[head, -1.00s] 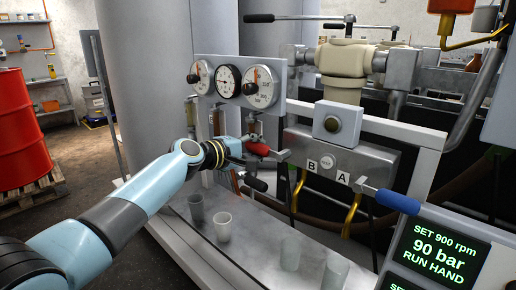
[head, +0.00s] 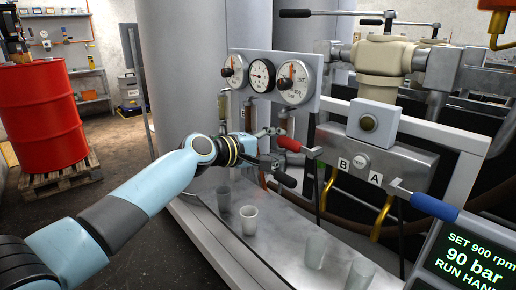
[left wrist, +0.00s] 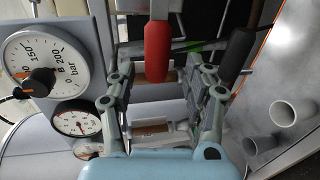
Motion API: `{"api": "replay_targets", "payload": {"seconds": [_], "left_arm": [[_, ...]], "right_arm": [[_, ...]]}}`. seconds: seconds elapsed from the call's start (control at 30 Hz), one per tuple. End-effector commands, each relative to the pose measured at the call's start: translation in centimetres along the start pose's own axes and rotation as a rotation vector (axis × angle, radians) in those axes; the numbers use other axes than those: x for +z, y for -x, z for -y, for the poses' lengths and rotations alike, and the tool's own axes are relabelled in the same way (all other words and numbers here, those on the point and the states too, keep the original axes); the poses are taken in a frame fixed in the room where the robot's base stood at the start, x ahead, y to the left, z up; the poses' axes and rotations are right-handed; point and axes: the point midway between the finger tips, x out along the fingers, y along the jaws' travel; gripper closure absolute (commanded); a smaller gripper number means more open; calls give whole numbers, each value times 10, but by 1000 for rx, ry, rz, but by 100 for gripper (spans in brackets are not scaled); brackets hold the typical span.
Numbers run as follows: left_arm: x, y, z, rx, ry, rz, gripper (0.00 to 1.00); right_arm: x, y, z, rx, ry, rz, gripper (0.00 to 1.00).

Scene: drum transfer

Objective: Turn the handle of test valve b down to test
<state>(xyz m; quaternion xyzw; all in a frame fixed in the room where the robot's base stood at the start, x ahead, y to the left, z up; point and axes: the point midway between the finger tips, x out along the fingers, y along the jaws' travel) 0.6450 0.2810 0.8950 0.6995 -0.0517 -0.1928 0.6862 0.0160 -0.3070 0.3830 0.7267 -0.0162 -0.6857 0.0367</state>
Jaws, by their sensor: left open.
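The handle of test valve B is a red grip (head: 288,144) on a short metal lever, sticking out left from the grey valve block (head: 390,167), beside the letter B. It lies nearly level, tilted slightly. My left gripper (head: 277,152) is open at the handle's free end. In the left wrist view the red grip (left wrist: 157,50) points toward me, its near end between the fingertips of my open gripper (left wrist: 162,82), with gaps on both sides. I cannot tell whether either finger touches it. My right gripper is not in view.
A blue-gripped lever (head: 435,206) sits by letter A. A black grip (head: 285,179) is just below my left gripper, also beside the right finger in the wrist view (left wrist: 238,48). Gauges (head: 297,84) stand above. Several cups (head: 249,219) stand on the tray. A red drum (head: 40,115) is far left.

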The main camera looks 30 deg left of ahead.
Motion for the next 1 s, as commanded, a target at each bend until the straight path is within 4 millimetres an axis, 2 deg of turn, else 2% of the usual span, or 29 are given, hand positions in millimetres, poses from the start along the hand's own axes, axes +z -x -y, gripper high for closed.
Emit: {"api": "replay_targets", "payload": {"seconds": [0.03,0.2,0.4,1.0], "left_arm": [[0,13,2,-3,-5,0,49],[-1,49,2,-4,-4,-1,49],[-1,73,2,-3,-1,-1,49],[0,77,3,-5,3,-1,49]], "right_arm": [[0,0,0,0,0,0,100],[0,0,0,0,0,0,100],[0,0,0,-1,0,0,100],[0,0,1,-1,0,0,100]]}}
